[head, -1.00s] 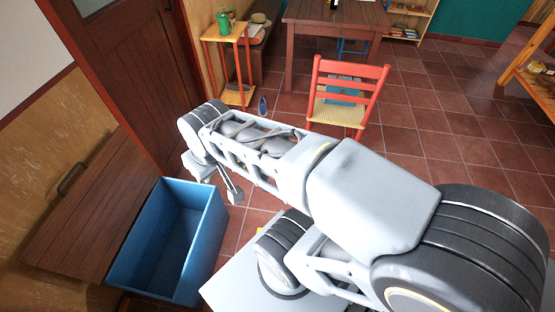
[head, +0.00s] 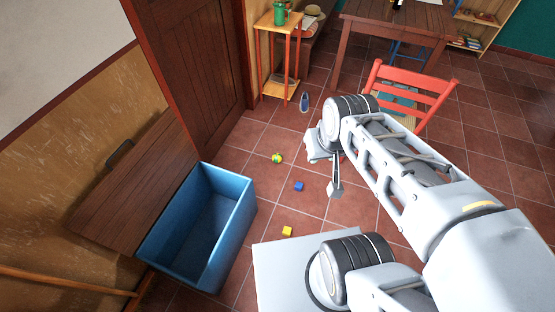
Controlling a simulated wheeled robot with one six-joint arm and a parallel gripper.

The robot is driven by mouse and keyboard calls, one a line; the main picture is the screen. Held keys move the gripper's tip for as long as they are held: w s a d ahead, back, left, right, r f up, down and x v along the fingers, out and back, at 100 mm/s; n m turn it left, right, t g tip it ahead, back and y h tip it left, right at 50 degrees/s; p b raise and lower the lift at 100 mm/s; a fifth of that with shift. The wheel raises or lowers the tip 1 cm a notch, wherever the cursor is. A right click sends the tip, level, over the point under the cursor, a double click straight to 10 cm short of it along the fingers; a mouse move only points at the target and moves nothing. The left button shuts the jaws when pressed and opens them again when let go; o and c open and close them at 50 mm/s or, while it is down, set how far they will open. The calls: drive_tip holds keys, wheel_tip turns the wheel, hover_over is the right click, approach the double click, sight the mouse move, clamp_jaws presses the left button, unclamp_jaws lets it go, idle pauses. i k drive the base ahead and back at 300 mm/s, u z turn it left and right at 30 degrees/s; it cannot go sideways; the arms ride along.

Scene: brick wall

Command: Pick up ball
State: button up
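A small yellow and green ball (head: 277,158) lies on the tiled floor, right of the blue box and in front of the wooden door. My gripper (head: 335,190) hangs from the end of my arm, to the right of the ball and apart from it. Its fingers are small in the view, and I cannot tell whether they are open or shut. I see nothing held in it.
A blue cube (head: 299,186) and a yellow cube (head: 287,231) lie on the floor near the ball. An open blue box (head: 246,212) with a wooden lid (head: 130,190) stands at left. A shoe (head: 304,102), small shelf (head: 275,92) and red chair (head: 408,88) are farther back.

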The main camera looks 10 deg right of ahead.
sight(276, 158)
drive_tip(key=z, duration=1.55)
drive_tip(key=i, duration=2.25)
drive_tip(key=u, duration=3.6)
drive_tip(key=i, duration=0.55)
drive_tip(key=u, duration=0.05)
